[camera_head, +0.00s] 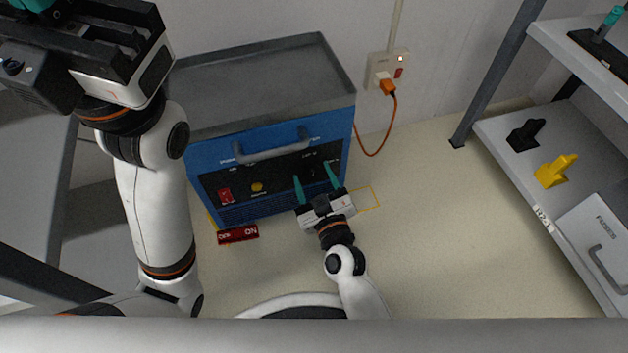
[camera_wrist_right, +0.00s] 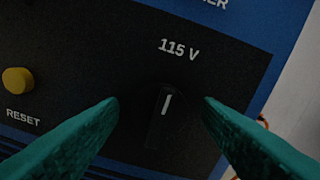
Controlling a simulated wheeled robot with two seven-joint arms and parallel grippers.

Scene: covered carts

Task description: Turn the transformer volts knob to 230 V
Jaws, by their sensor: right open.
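The transformer is a blue box (camera_head: 270,150) with a grey top and a black front panel, standing on the floor. Its dark volts knob (camera_wrist_right: 160,122) shows in the right wrist view, with a white pointer line aimed up toward the printed "115 V" label (camera_wrist_right: 179,49). No 230 V mark is visible. My right gripper (camera_head: 315,182) is in front of the panel's right part. In the wrist view its teal fingers (camera_wrist_right: 162,103) are open, one on each side of the knob, with gaps showing. My left gripper (camera_head: 33,5) is raised at the top left, its fingers mostly cut off.
A yellow reset button (camera_head: 257,187) and a red switch (camera_head: 224,195) are left of the knob. A grey handle (camera_head: 272,150) spans the panel's top. A red tag (camera_head: 238,234) lies in front. An orange plug (camera_head: 387,87) sits in the wall socket. Shelves (camera_head: 500,140) stand right.

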